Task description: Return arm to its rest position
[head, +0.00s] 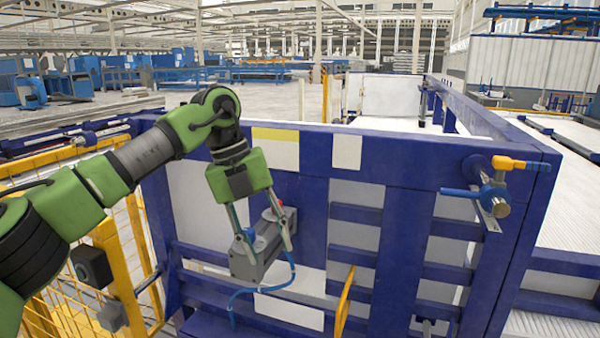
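My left arm is green and black and reaches in from the left edge. Its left gripper (267,247) hangs pointing down in front of the blue frame (405,240). Its two thin silver fingers are spread wide apart. A grey block (243,267) with a blue hose shows between and behind the fingertips. I cannot tell whether the fingers touch it. My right gripper is not in view.
A yellow mesh fence (105,235) stands close beside the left arm. A clamp with an orange handle (508,162) sits on the frame's right corner. White pallet-like surfaces (560,250) lie at the right. Blue machines (45,80) stand far back left.

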